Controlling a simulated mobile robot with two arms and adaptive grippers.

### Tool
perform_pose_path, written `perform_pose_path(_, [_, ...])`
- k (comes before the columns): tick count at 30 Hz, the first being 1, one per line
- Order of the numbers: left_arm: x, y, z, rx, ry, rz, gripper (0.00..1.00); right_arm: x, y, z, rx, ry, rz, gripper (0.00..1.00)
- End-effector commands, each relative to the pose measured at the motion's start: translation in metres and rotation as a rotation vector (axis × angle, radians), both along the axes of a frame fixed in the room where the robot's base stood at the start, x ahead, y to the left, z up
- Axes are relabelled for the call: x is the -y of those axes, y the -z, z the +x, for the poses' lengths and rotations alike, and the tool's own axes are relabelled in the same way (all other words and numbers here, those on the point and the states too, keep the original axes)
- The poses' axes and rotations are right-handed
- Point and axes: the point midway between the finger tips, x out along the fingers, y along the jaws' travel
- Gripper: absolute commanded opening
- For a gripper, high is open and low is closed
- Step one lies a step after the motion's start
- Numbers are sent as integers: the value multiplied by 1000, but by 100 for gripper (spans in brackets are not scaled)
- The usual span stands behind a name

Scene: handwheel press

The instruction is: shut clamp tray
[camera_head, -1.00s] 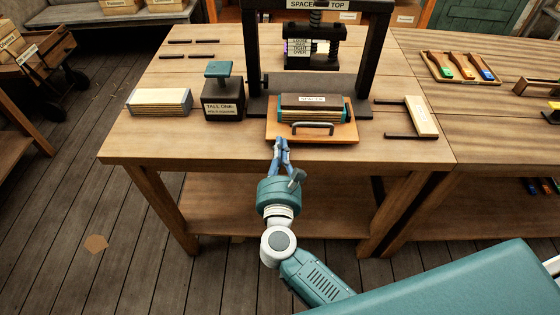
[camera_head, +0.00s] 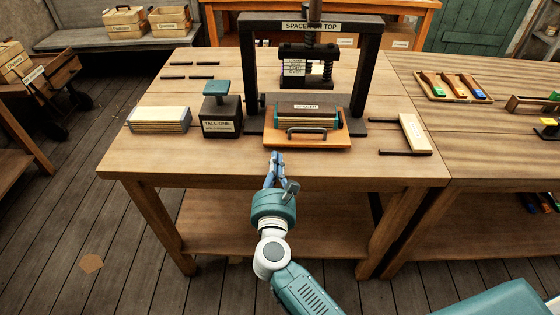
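The clamp tray (camera_head: 338,141) is an orange-brown wooden board with a grey bar handle (camera_head: 306,132) along its front. It sits at the front of the black press (camera_head: 372,70) and juts out over its base. A layered block labelled SPACER (camera_head: 307,113) lies on the tray. My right gripper (camera_head: 275,157), with blue fingers, is just in front of the tray's front left corner, apart from the handle, with nothing seen in it. The fingers are close together; whether they are shut is too small to tell. My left gripper is not in view.
A layered block (camera_head: 160,119) and a dark block labelled TALL ONE (camera_head: 221,118) with a teal-topped post stand left of the press. A pale labelled bar (camera_head: 413,132) lies right. A tray of coloured tools (camera_head: 453,87) is on the right table. The table's front strip is clear.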

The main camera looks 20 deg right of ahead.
Motion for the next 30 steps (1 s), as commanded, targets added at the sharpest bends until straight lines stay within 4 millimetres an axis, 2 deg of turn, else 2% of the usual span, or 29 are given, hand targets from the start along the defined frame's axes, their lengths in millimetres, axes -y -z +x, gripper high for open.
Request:
perform_pose_path(6, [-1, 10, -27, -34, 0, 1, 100, -10, 4, -31, -3, -1, 3, 0])
perform_pose_path(8, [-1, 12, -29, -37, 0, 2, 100, -13, 3, -41, -3, -1, 2, 0])
perform_pose_path(11, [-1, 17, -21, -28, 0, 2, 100, -18, 4, -59, -3, -2, 1, 0])
perform_pose_path(17, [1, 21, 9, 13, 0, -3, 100, -25, 3, -87, -2, 0, 1, 0])
perform_pose_path(23, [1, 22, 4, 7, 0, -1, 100, -28, 0, -96, 0, 0, 0, 0])
perform_pose_path(26, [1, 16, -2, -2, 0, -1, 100, -23, -2, -98, -7, -2, -1, 0])
perform_pose_path(29, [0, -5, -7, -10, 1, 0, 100, -1, -4, -105, -33, -7, 3, 0])
perform_pose_path(30, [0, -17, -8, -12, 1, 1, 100, 13, -5, -109, -52, -9, 7, 0])
